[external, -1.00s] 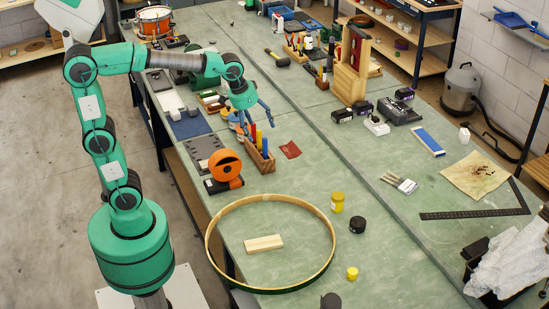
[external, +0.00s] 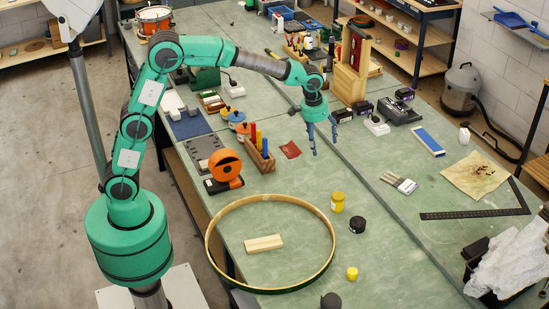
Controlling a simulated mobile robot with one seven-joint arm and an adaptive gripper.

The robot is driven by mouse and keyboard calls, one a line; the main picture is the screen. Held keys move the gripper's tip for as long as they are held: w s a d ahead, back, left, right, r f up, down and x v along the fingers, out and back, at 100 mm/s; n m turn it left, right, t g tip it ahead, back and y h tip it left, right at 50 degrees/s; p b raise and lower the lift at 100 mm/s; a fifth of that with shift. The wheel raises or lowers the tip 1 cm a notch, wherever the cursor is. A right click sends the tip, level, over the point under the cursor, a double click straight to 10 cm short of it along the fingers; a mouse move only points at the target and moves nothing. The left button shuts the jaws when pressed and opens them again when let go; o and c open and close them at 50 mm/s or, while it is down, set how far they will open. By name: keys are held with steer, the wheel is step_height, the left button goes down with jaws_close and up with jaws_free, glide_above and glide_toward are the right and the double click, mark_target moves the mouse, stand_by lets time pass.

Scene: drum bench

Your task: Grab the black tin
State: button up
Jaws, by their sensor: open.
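The black tin (external: 357,225) is a short, dark round container standing on the green bench (external: 310,185), right of the large wooden hoop. My gripper (external: 323,152) is open and empty, pointing down above the bench. It is well behind the tin, and a little to its left in the picture. A taller yellow jar (external: 337,203) stands just left of and behind the tin.
The wooden hoop (external: 331,262) lies around a pale wood block (external: 263,243). A small yellow pot (external: 352,273) stands in front of the tin. Brushes (external: 399,183) lie to the right. A tool block (external: 259,160) and orange tape dispenser (external: 226,167) stand left.

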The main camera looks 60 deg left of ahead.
steer(key=w+d+f+g+p, duration=0.1)
steer(key=w+d+f+p, duration=0.2)
steer(key=w+d+f, duration=0.6)
steer(key=n+g+p, duration=0.1)
steer(key=p, duration=0.2)
glide_above(359, 221)
step_height(359, 221, down, 13)
steer(key=shift+f, duration=0.25)
steer(key=shift+f, duration=0.1)
step_height(359, 221, down, 8)
steer(key=shift+w+f, duration=0.1)
steer(key=shift+f, duration=0.1)
steer(key=shift+f, duration=2.6)
